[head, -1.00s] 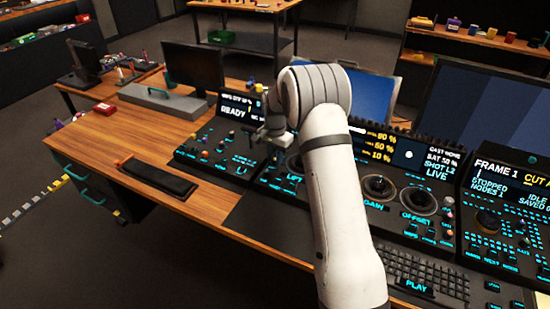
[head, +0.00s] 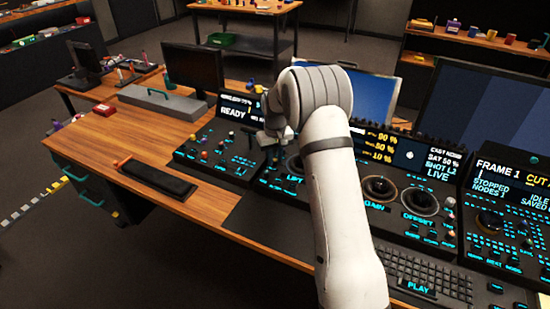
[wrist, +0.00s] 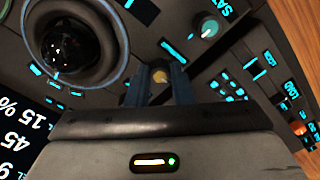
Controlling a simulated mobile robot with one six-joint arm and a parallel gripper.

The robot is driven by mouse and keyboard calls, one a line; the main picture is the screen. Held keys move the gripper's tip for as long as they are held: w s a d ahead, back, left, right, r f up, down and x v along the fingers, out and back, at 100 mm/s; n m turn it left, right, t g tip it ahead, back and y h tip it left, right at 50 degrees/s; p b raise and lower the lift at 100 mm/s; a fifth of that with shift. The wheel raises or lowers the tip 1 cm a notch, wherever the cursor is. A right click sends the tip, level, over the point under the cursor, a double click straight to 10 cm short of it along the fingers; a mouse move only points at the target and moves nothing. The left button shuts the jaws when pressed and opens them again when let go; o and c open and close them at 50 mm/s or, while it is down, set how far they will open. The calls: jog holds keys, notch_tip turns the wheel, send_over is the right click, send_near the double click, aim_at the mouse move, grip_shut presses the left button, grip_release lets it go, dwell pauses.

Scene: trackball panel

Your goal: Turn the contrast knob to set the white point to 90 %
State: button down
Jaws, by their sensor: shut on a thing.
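The contrast knob (wrist: 160,76), small with a pale yellow top, stands between the blue fingers of my gripper (wrist: 158,88) in the wrist view. The fingers are shut on its sides. In the head view my gripper (head: 274,148) is low over the left part of the panel, and the knob is hidden there. A readout screen (head: 375,143) behind my arm shows several percent lines, the top one looking like 90 %; my arm partly covers it. Its edge also shows upside down in the wrist view (wrist: 22,135), cut off.
A trackball (wrist: 70,45) in a ring lies beside my gripper, and a teal-topped knob (wrist: 209,28) is also near. More trackballs (head: 380,188), a keyboard (head: 428,276) and a black wrist pad (head: 157,178) are on the desk. Bare wood (head: 95,140) is free at left.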

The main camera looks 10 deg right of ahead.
aim_at(275, 160)
jog(key=n, duration=0.4)
jog(key=shift+n, duration=2.2)
jog(key=shift+r, duration=0.1)
jog(key=c, duration=1.3)
grip_release()
notch_tip(275, 160, up, 8)
jog(key=shift+f, duration=0.15)
